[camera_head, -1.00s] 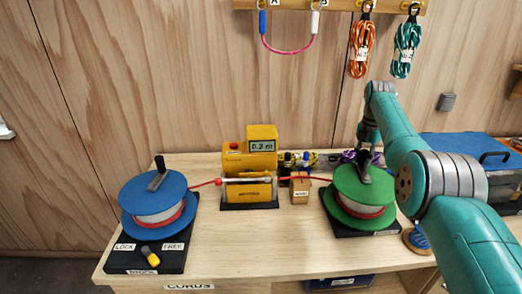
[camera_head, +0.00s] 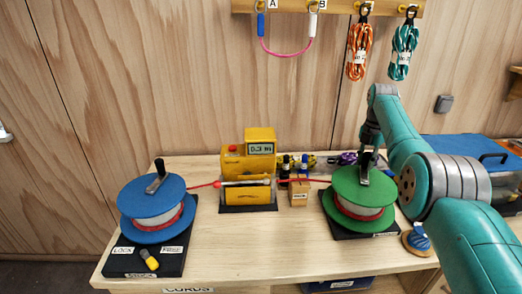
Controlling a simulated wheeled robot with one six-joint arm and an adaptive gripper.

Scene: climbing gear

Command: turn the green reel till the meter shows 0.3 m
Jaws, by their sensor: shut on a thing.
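The green reel (camera_head: 345,190) stands on a dark base at the right of the bench, with white and red cord wound on it. My gripper (camera_head: 367,160) is over its top, shut on the upright crank handle; my arm partly hides it. The yellow meter (camera_head: 250,165) stands mid-bench, and its display (camera_head: 261,148) appears to read 0.3 m. A red cord (camera_head: 312,181) runs from the green reel through the meter to the blue reel (camera_head: 150,196) at the left.
The blue reel's base has LOCK and FREE labels and a yellow-tipped lever (camera_head: 149,259). Small bottles and a wooden block (camera_head: 299,192) stand between meter and green reel. Coiled orange (camera_head: 359,51) and teal (camera_head: 402,52) cords hang above. A blue box (camera_head: 465,150) is at the right.

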